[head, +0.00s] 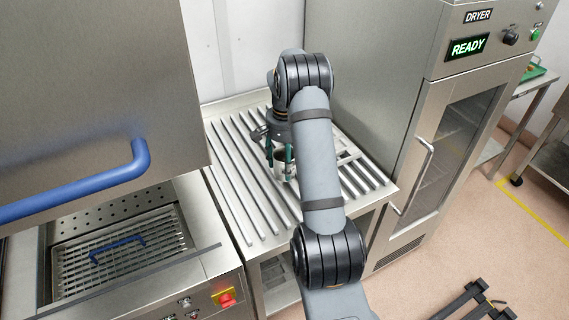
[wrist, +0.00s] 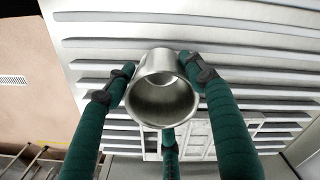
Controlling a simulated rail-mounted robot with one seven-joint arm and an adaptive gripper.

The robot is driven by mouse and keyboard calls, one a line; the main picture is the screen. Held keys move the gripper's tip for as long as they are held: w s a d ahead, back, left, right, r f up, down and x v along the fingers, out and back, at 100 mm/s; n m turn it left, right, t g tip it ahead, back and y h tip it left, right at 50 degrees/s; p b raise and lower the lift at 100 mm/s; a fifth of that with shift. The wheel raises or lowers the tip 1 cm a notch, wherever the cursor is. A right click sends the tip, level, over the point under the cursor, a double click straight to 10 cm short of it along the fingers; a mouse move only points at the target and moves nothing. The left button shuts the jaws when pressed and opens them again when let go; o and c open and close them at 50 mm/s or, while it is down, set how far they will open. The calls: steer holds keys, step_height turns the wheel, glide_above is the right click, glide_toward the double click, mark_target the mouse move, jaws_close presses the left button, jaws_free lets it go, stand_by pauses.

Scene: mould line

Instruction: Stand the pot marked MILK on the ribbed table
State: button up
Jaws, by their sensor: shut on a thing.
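A metal pot (wrist: 162,88) is between the green fingers of my gripper (wrist: 165,80) in the wrist view, its open mouth facing the camera. In the head view the pot (head: 281,165) shows partly behind my arm, over the ribbed table (head: 236,180). My gripper (head: 280,160) is shut on the pot. No marking on the pot can be read in either view. The pot looks upright in the head view. I cannot tell whether its base touches the ribs. The ribbed table also fills much of the wrist view (wrist: 265,62).
A dryer (head: 440,110) with a lit READY sign stands right of the ribbed table. On the left are a machine with a blue-handled hood (head: 90,90) and a perforated basin (head: 120,255). A rack frame or slotted insert (head: 348,155) lies on the table behind my arm.

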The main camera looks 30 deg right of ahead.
steer(key=shift+f, duration=0.7)
steer(key=shift+f, duration=0.25)
steer(key=o, duration=1.3)
steer(key=shift+r, duration=0.1)
steer(key=shift+r, duration=0.1)
step_height(320, 180, up, 12)
steer(key=shift+r, duration=0.1)
steer(key=shift+o, duration=1.2)
